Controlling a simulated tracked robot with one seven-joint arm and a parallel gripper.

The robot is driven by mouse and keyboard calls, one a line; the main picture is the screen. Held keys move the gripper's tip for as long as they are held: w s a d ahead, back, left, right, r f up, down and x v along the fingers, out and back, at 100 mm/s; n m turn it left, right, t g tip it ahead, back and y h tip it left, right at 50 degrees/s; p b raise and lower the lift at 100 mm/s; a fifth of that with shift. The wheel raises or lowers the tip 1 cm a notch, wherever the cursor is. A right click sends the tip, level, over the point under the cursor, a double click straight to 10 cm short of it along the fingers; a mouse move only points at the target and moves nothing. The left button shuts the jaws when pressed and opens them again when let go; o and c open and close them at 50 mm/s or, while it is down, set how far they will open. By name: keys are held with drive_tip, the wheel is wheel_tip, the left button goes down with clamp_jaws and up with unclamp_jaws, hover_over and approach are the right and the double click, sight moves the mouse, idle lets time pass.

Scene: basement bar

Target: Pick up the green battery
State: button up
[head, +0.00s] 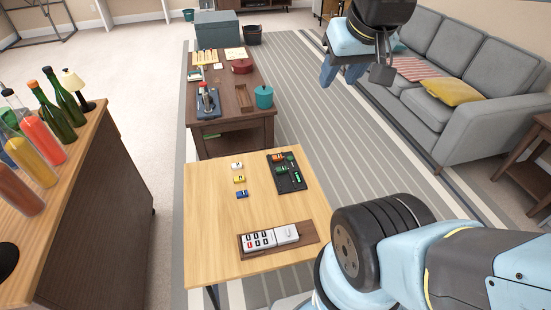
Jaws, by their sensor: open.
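A black tray (291,183) lies at the back right of the light wooden table. Small green pieces (282,170) sit on it, with an orange piece (278,157) at its far end. They are too small to tell which is the green battery. Small white (237,166), yellow (239,180) and blue (242,194) pieces lie in a row left of the tray. My gripper (355,72) is open and empty at the upper right, with its fingers apart. In the picture it is above and right of the tray, apart from it.
The light wooden table (212,230) has free room on its left. A dark coffee table (239,124) stands behind, a bottle-covered counter (92,150) left, a grey sofa (435,112) right.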

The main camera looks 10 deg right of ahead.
drive_tip(key=shift+o, duration=1)
drive_tip(key=shift+w+d, duration=0.1)
drive_tip(key=shift+o, duration=0.5)
drive_tip(key=shift+w, duration=0.25)
drive_tip(key=n+g+h, duration=0.5)
drive_tip(key=n+g, duration=0.1)
drive_tip(key=n, duration=1.2)
hover_over(279, 169)
drive_tip(key=a, duration=0.2)
wheel_tip(279, 169, down, 53)
drive_tip(key=shift+w+a+f, duration=0.1)
drive_tip(key=shift+a, duration=0.05)
drive_tip(key=shift+y, duration=0.3)
drive_tip(key=shift+a+x, duration=0.2)
drive_tip(key=shift+x, duration=2.35)
